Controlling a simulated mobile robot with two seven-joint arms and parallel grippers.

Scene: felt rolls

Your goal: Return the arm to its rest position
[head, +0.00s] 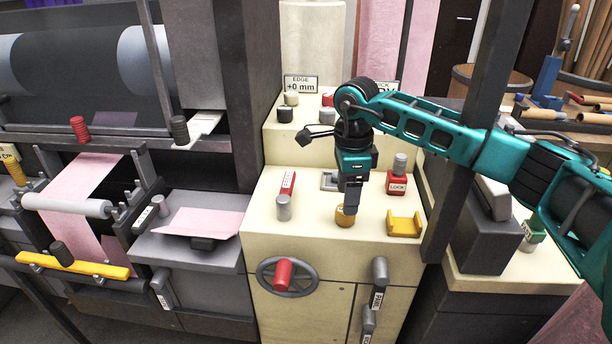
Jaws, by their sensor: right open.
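My right gripper (348,205) reaches in from the right on a teal arm. It points down over the top of the cream control cabinet (310,232). Its fingertips are just above or at a small orange-brown knob (346,217); I cannot tell whether they touch it. The jaws are open, though the view shows them nearly edge-on. My left gripper is not in view.
A dark upright post (460,150) stands close to my right arm. A red LOCK block (396,184), a yellow bracket (404,225) and a grey cylinder (283,207) surround the gripper. A red-handled wheel (285,275) is on the cabinet front. Pink felt (205,222) lies at left.

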